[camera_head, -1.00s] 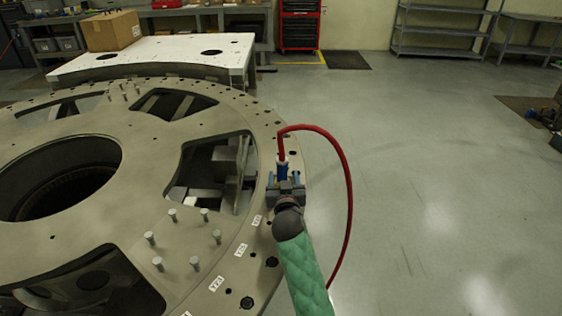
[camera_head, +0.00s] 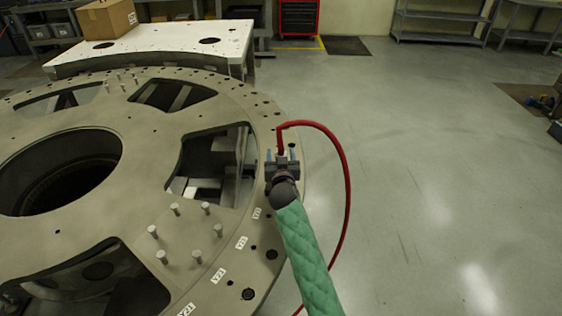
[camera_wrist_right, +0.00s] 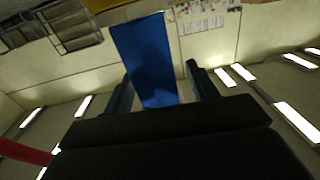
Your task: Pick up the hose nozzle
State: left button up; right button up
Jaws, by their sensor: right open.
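The hose nozzle is mostly hidden behind my right gripper (camera_head: 281,156) in the head view. In the right wrist view the blue nozzle (camera_wrist_right: 145,60) stands between the two fingers of my right gripper (camera_wrist_right: 158,88). The fingers are open on either side of it, and small gaps seem to show at their tips. My left gripper is not in view.
The large round turret plate (camera_head: 130,150) has wide cutouts and several upright pins (camera_head: 207,207) left of my right arm. A white table (camera_head: 160,50) with a cardboard box (camera_head: 108,18) stands behind it.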

jog(key=shift+w, duration=0.25)
jog(key=shift+s, duration=0.1)
jog(key=c, duration=1.1)
jog(key=shift+r, duration=0.15)
